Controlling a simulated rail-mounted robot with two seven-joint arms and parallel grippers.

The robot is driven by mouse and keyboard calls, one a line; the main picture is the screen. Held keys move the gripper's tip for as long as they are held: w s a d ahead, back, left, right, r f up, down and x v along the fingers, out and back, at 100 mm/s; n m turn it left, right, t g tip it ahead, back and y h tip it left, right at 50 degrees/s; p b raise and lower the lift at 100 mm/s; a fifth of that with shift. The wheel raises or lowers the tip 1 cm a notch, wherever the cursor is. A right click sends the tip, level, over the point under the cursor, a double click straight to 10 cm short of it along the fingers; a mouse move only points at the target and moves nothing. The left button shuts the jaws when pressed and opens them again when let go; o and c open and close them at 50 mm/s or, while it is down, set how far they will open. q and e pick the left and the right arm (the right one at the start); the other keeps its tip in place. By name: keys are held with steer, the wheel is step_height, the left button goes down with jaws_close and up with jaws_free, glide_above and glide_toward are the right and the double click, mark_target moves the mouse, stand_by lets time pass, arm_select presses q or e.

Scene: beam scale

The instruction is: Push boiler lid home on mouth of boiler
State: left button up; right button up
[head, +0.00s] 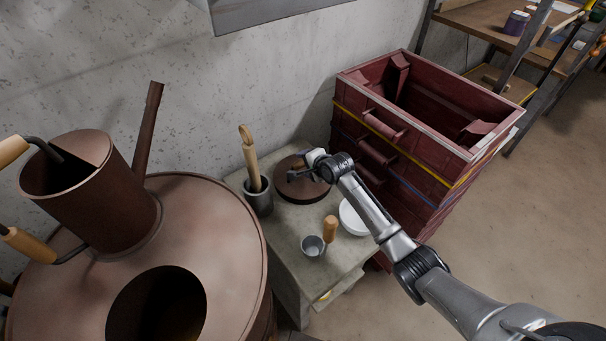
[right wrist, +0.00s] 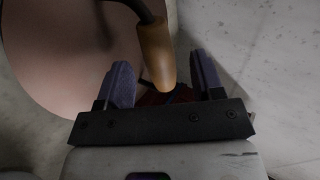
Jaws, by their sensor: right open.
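The boiler is the large copper vessel (head: 225,225) at the left of the head view, and its round dark mouth (head: 157,305) is uncovered. The boiler lid, a round brown disc (head: 310,192), lies flat on the grey bench, apart from the boiler. My right gripper (head: 298,174) is over the lid. In the right wrist view, the lid (right wrist: 75,60) fills the left, and its wooden grip (right wrist: 154,55) on a dark curved bracket reaches between the open fingers (right wrist: 163,88). I cannot tell whether a finger touches it. My left gripper is not in view.
A copper can (head: 100,215) with a spout stands on the boiler. Stacked maroon crates (head: 440,150) stand at the right.

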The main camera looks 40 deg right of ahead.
mark_target(303, 169)
steer(key=shift+x, duration=1.3)
jaws_close()
